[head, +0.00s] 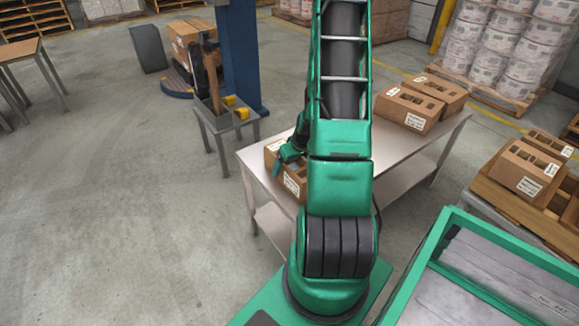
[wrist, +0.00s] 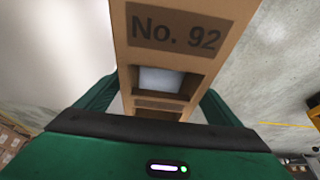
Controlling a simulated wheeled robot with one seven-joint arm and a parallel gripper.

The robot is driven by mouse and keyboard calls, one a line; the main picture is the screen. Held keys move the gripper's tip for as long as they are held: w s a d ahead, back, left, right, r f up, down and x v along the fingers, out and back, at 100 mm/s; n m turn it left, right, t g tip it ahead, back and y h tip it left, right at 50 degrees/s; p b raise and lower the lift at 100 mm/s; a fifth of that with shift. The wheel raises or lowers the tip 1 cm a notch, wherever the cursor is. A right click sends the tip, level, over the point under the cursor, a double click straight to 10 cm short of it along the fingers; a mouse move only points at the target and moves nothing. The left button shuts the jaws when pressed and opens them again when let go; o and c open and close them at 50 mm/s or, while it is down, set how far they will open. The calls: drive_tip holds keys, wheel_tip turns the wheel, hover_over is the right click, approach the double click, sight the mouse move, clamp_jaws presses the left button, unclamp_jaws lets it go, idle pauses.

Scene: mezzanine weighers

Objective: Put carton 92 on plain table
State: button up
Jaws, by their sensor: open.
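Carton 92 (wrist: 180,35) is a brown cardboard box marked "No. 92" with cut-out openings, seen close up in the wrist view. In the head view a brown carton (head: 291,184) at my gripper stands near the left end of a pale metal table (head: 334,157); its number is not legible there. My gripper (wrist: 155,103) is open, with its green fingers on either side of carton 92. In the head view my arm hides part of this carton and most of my gripper (head: 286,153). A brown-topped table (head: 20,49) stands at the far left.
Two more cartons (head: 408,109) stand at the right end of the metal table. More cartons (head: 520,173) lie on a pallet at right. A small stand (head: 222,125) with a bin and a blue column (head: 240,55) are behind. The floor at left is clear.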

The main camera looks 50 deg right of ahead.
drive_tip(key=v, duration=1)
drive_tip(key=s+a+r+m+g+y, duration=0.1)
drive_tip(key=s+a+r+m+g, duration=0.2)
drive_tip(key=s+a+r, duration=1.3)
wheel_tip(320, 180, up, 3)
drive_tip(key=a+g, duration=0.1)
drive_tip(key=a, duration=0.2)
drive_tip(key=shift+s+m, duration=0.3)
drive_tip(key=shift+m, duration=0.1)
drive_tip(key=shift+f, duration=0.1)
